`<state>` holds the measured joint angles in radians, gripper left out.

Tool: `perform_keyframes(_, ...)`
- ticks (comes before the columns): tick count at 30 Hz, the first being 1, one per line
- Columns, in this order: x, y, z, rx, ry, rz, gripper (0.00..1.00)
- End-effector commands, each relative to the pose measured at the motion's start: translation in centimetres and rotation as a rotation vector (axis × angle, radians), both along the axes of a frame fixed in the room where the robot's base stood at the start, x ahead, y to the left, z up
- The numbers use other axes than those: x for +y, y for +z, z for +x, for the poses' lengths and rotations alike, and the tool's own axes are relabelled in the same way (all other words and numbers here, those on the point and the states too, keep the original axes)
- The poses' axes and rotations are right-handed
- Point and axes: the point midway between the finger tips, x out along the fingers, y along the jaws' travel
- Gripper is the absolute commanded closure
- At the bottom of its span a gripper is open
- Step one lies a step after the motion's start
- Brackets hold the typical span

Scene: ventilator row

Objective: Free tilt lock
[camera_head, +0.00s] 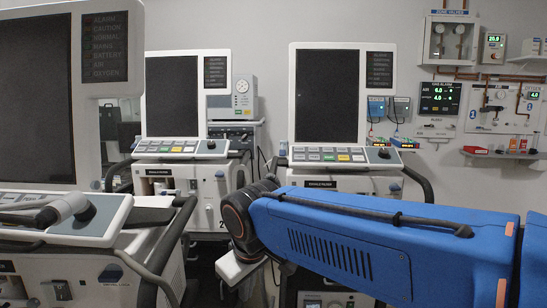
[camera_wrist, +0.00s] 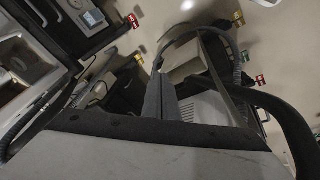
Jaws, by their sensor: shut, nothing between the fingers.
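I cannot pick out the tilt lock for certain in either view. Three ventilators with dark, upright screens stand in a row in the head view: the left one (camera_head: 98,90), the middle one (camera_head: 188,53) and the right one (camera_head: 283,54). A grey lever-like part (camera_head: 62,208) lies across the left ventilator's control panel, beside a dark round knob. My blue arm reaches in from the right, in front of the right ventilator; its gripper end is hidden in the head view. In the wrist view my gripper (camera_wrist: 161,78) is shut and empty, with dark fingers together.
Dark curved rails (camera_head: 165,250) stick out from the left ventilator near my arm. In the wrist view a dark curved bar (camera_wrist: 285,110) and hose (camera_wrist: 237,75) lie close to the fingers. Gauges, valves and a zone alarm panel (camera_head: 440,98) are on the back wall.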

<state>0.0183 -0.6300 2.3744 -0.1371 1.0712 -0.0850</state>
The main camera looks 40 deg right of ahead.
Motion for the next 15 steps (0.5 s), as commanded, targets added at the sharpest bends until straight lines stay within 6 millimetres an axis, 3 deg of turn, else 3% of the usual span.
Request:
perform_keyframes(3,-2.3,2.8,3.3,0.061,0.033,-0.089,1.00)
perform_keyframes(15,-10.8,10.9,13.8,0.292,0.117,-0.380,1.00)
